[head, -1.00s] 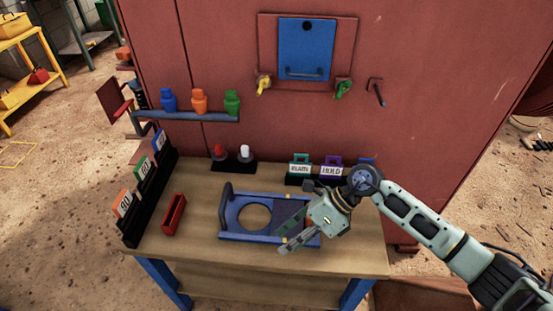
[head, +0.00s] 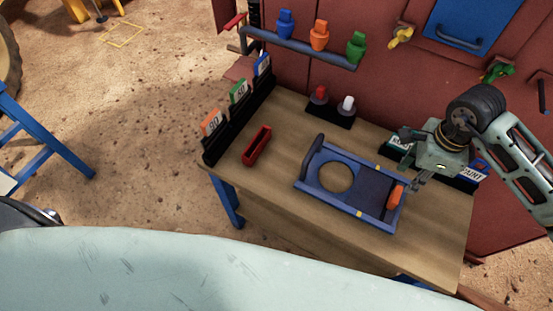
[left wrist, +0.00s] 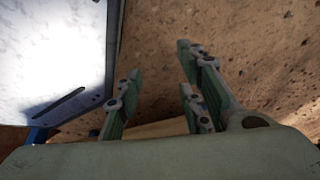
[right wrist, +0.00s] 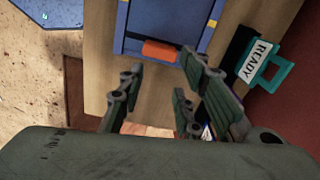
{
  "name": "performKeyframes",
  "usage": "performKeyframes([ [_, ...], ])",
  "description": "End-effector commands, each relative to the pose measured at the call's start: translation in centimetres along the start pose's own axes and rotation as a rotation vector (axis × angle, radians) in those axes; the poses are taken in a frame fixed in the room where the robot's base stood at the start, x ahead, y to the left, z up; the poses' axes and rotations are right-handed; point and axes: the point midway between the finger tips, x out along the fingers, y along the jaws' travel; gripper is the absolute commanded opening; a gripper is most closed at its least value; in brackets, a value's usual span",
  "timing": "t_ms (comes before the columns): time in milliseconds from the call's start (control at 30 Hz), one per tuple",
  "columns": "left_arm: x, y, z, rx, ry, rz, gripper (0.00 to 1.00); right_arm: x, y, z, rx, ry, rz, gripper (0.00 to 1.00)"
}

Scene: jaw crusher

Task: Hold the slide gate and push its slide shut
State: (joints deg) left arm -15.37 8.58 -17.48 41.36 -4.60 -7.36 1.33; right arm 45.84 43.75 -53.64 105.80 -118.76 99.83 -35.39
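The grip also shows in the right wrist view (right wrist: 160,51). My right gripper (head: 414,181) is open and empty, just right of the orange grip and apart from it. My left gripper (left wrist: 150,75) is open and empty, outside the head view, over sandy ground.
A red tray (head: 257,146), a card rack (head: 240,118) and a red and white button block (head: 330,113) stand on the table (head: 270,190). A rack with a READY tag (right wrist: 257,58) stands near my right gripper. A pale surface (left wrist: 50,60) is beside my left gripper.

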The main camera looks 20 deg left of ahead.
Motion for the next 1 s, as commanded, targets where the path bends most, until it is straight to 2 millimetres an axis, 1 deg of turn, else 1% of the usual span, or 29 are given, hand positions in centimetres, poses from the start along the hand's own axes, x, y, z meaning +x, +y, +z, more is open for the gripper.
performKeyframes([
  [33,-0.1,-1.3,-3.1,0.065,0.073,-0.010,0.35,0.0,0.0,0.0,0.000,-0.001,0.000,0.31],
  [67,-0.3,-1.7,-4.8,0.102,0.114,-0.013,0.35,0.0,0.0,0.0,0.000,-0.001,0.000,0.31],
  [100,-0.6,-2.2,-7.3,0.155,0.172,-0.015,0.35,0.0,0.0,0.0,0.000,-0.001,0.001,0.31],
  [167,-1.3,-2.5,-10.8,0.239,0.261,-0.012,0.35,0.0,0.0,0.0,0.000,-0.001,0.001,0.31],
  [200,-2.0,-2.6,-13.1,0.297,0.322,-0.008,0.35,0.0,0.0,0.0,0.001,-0.001,0.001,0.31],
  [267,-3.2,-2.2,-16.4,0.386,0.414,0.005,0.35,0.0,0.0,0.0,0.001,-0.001,0.001,0.31],
  [300,-4.2,-1.6,-18.6,0.450,0.477,0.018,0.35,0.0,0.0,0.0,0.001,-0.001,0.001,0.31],
  [333,-5.1,-1.0,-20.1,0.500,0.525,0.030,0.35,0.0,0.0,0.0,0.001,-0.001,0.001,0.31],
  [367,-6.0,-0.4,-21.5,0.550,0.572,0.044,0.35,0.0,0.0,0.0,0.001,-0.001,0.001,0.31],
  [400,-7.3,0.8,-23.1,0.617,0.636,0.068,0.35,0.0,0.0,0.0,0.001,-0.001,0.001,0.31],
  [433,-8.4,1.7,-24.2,0.668,0.684,0.089,0.35,0.0,0.0,0.0,0.001,-0.001,0.001,0.31],
  [467,-9.6,2.8,-25.1,0.720,0.730,0.112,0.35,0.0,0.0,0.0,0.001,-0.001,0.001,0.31],
  [500,-11.2,4.3,-25.9,0.789,0.790,0.147,0.35,0.0,0.0,0.0,0.001,-0.001,0.001,0.31],
  [567,-13.6,6.7,-26.6,0.886,0.873,0.205,0.35,0.0,0.0,0.0,0.001,-0.001,0.001,0.31],
  [600,-15.1,8.2,-26.6,0.947,0.922,0.246,0.35,0.0,0.0,0.0,0.001,-0.001,0.001,0.31],
  [667,-17.5,10.3,-26.4,1.035,0.991,0.308,0.35,0.0,0.0,0.0,0.001,-0.001,0.001,0.31],
  [700,-19.0,11.6,-26.0,1.094,1.035,0.346,0.35,0.0,0.0,0.0,0.001,-0.001,0.001,0.31],
  [767,-21.4,13.1,-25.4,1.200,1.107,0.390,0.35,0.0,0.0,0.0,0.001,-0.001,0.001,0.31],
  [800,-23.1,14.0,-25.1,1.292,1.167,0.406,0.35,0.0,0.0,0.0,0.001,-0.001,0.001,0.31],
  [833,-24.4,14.2,-25.3,1.382,1.224,0.391,0.35,0.0,0.0,0.0,0.001,-0.001,0.001,0.31],
  [900,-26.0,13.9,-26.4,1.564,1.326,0.303,0.35,0.0,0.0,0.0,0.001,-0.001,0.001,0.31],
  [1000,-27.4,12.7,-28.4,1.787,1.429,0.132,0.35,0.0,0.0,0.0,0.001,-0.001,0.001,0.31],
])
